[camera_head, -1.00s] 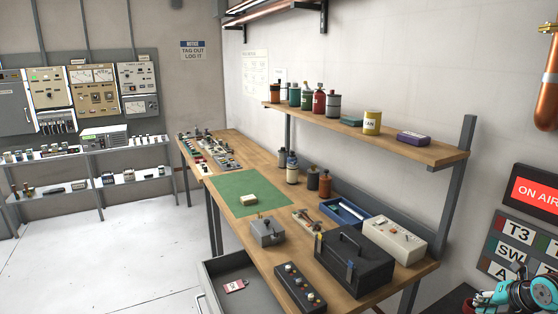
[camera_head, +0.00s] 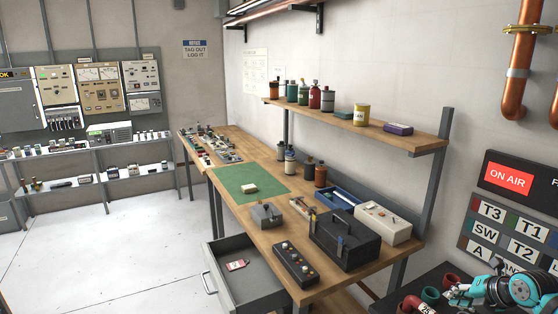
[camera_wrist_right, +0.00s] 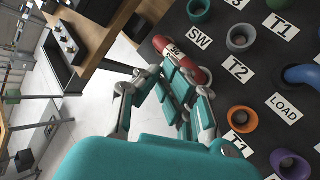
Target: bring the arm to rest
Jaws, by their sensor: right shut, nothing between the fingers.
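My right gripper (camera_head: 458,291) is at the lower right in the head view, over a dark panel surface. In the right wrist view the gripper (camera_wrist_right: 174,78) has its teal finger pads together and holds nothing. Part of my right arm (camera_head: 520,290) shows at the picture's right edge. My left gripper is in neither view.
The dark panel (camera_wrist_right: 228,90) carries coloured rings and labels. The workbench (camera_head: 280,231) holds a black toolbox (camera_head: 345,240), and its grey drawer (camera_head: 250,283) stands open. A wall board (camera_head: 483,248) is behind the panel. The floor (camera_head: 100,255) at left is clear.

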